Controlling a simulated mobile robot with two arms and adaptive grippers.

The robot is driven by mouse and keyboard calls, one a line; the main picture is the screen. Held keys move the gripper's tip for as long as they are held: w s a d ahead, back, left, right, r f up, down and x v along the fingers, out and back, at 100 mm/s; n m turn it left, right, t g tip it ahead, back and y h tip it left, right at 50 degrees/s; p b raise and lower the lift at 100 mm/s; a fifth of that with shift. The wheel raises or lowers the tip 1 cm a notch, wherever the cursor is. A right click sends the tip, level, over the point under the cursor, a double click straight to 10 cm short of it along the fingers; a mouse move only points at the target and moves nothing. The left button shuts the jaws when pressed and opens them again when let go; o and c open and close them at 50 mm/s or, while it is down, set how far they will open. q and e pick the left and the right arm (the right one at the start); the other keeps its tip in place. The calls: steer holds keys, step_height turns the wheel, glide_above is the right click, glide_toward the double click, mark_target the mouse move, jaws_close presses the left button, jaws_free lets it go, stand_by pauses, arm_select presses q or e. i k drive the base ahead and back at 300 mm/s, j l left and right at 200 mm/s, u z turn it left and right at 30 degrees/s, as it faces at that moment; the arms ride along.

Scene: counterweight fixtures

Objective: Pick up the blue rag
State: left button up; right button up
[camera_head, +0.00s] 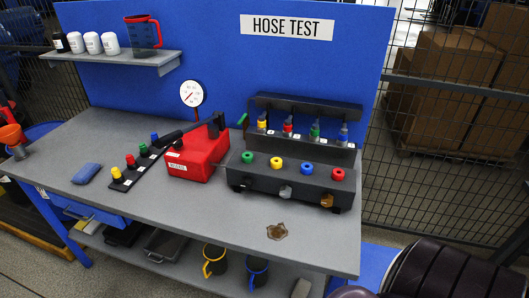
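The blue rag (87,173) lies as a small folded pad on the left part of the grey workbench (210,228), near its front left edge. Nothing covers it, and it sits apart from the black strip of coloured fittings to its right.
A black strip with coloured fittings (133,162) and a red box (197,155) stand right of the rag. A dark hose fixture (290,180) is farther right. A brown stain (277,232) marks the bench.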

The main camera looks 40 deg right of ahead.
mark_target(86, 173)
steer(key=z, duration=0.25)
steer(key=i+j+z, duration=0.15)
steer(key=j+z, duration=0.15)
steer(key=z, duration=0.15)
steer(key=i+j+z, duration=0.1)
steer(key=j+z, duration=0.3)
steer(key=i+j+z, duration=0.1)
steer(key=j+z, duration=0.15)
steer(key=z, duration=0.2)
